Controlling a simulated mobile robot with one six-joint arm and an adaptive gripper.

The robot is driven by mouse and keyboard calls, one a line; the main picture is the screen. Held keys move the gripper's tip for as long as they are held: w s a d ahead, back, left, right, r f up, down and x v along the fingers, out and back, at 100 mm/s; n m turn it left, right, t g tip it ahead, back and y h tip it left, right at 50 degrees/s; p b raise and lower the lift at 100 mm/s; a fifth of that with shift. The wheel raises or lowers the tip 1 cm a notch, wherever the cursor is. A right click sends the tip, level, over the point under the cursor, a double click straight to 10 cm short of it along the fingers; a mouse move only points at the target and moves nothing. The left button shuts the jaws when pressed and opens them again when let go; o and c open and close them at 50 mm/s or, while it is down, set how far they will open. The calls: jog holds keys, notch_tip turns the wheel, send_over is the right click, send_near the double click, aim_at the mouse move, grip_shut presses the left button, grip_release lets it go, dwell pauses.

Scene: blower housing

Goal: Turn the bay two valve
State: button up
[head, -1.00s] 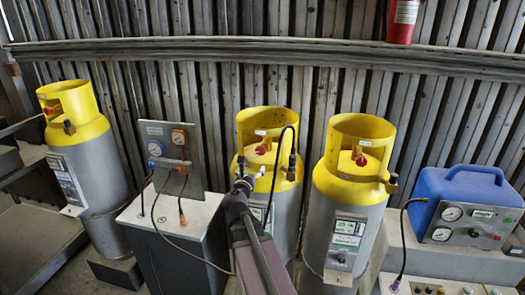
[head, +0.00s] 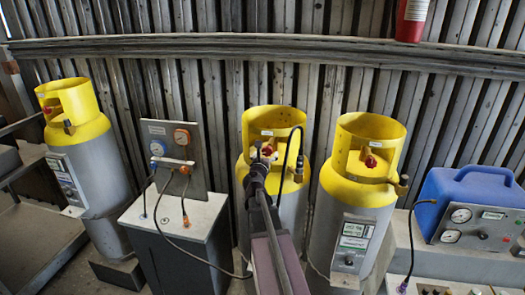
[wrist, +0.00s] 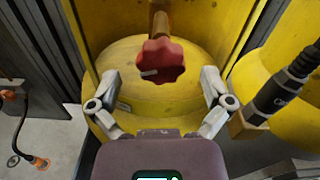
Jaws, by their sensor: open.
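Three yellow-topped grey cylinders stand along the wall in the head view. The middle cylinder (head: 272,195) has a red valve knob (head: 267,150) inside its yellow collar, partly covered by my gripper (head: 262,158). In the wrist view the red lobed knob (wrist: 162,62) sits on a brass stem above the yellow dome. My gripper (wrist: 162,80) is open, one finger on each side of the knob, with a visible gap on both sides. I cannot tell from its labels which bay this cylinder is.
The left cylinder (head: 88,160) and right cylinder (head: 352,200) have red knobs too. A gauge panel (head: 174,150) stands on a grey cabinet. A black hose (head: 302,140) hangs by the middle collar; its dark fitting (wrist: 290,80) is close on the right. A blue gauge case (head: 470,200) stands right.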

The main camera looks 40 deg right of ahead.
jog(key=shift+x, duration=0.85)
jog(key=shift+d, duration=0.4)
jog(key=shift+a, duration=0.1)
